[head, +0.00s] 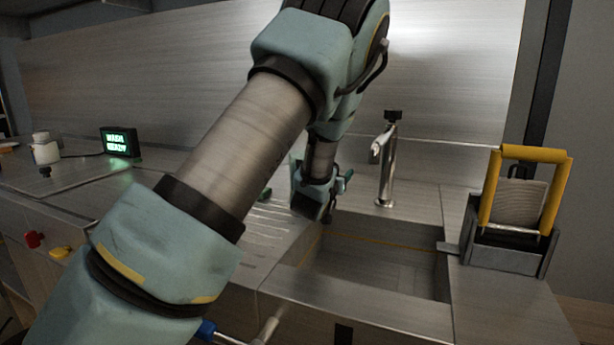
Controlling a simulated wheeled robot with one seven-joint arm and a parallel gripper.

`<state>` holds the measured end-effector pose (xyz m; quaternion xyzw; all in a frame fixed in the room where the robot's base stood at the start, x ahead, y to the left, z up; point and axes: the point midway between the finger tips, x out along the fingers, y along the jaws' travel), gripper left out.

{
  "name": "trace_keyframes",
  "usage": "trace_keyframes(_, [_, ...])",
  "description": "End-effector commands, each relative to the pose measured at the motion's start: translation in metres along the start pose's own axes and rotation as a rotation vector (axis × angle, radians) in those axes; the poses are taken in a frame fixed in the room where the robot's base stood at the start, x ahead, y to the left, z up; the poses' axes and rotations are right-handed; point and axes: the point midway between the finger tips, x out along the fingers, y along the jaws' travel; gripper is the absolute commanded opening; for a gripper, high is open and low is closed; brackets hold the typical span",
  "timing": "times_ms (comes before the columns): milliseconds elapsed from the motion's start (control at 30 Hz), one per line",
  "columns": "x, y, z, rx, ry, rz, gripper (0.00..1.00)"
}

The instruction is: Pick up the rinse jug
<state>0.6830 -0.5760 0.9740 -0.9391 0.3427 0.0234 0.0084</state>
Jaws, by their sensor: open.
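My gripper (318,203) is at the back left edge of the sink, pointing down. It is open, though its fingertips are small and dark here. I cannot make out a rinse jug for certain. My arm crosses the middle of the view and hides part of the counter and drainboard behind it. A small white container (45,150) stands far left on the counter, well away from my gripper; I cannot tell if it is a jug.
The sink basin (375,265) looks empty, with a metal tap (387,165) behind it. A yellow-framed rack (520,205) stands right of the sink. A lit green sign (119,142) is at the left. Red (34,239) and yellow (61,253) knobs are on the counter front.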

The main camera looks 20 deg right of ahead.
Motion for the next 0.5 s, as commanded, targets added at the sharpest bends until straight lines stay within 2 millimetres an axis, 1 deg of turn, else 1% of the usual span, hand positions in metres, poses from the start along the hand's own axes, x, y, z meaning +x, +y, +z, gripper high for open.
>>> trace_keyframes(33, [-0.0001, -0.0001, 0.0001, 0.000, 0.000, 0.000, 0.53])
trace_keyframes(67, [-0.0002, 0.0000, 0.0001, 0.000, 0.000, 0.000, 0.51])
trace_keyframes(500, [-0.0004, 0.0000, 0.0001, 0.000, 0.000, 0.000, 0.01])
